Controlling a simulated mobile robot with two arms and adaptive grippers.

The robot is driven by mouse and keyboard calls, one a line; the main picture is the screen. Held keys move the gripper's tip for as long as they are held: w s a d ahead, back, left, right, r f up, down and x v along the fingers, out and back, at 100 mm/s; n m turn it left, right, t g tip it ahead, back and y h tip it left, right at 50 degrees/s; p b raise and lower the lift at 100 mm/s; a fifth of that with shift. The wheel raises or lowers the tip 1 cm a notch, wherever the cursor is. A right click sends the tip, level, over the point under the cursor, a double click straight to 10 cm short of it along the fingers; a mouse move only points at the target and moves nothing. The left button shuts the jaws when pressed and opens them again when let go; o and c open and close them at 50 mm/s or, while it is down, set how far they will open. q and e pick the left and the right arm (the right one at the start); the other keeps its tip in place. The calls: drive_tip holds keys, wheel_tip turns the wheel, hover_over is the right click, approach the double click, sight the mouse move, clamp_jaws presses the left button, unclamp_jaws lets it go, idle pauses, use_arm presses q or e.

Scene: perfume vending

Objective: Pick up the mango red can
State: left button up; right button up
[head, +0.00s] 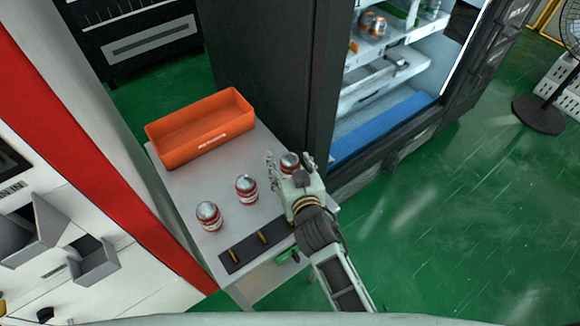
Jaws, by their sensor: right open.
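Three similar red and silver cans stand upright in a slanted row on a small white table (190,192). The left can (209,216) and the middle can (246,188) stand clear of my gripper. The right can (289,162) is between the open fingers of my right gripper (290,160), and its lower part is partly hidden by the gripper. I cannot tell whether the fingers touch it. The labels are too small to read, so I cannot tell which can is mango. My left gripper is not in view.
An orange bin (200,128) stands at the table's back. A dark mat (257,246) with two small brass-coloured pieces lies at the front. An open vending cabinet (385,90) stands right of the table. A fan (540,113) stands far right on green floor.

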drive_tip(key=shift+c, duration=0.7)
drive_tip(key=c, duration=1.1)
drive_tip(key=shift+c, duration=0.7)
drive_tip(key=shift+r, duration=0.1)
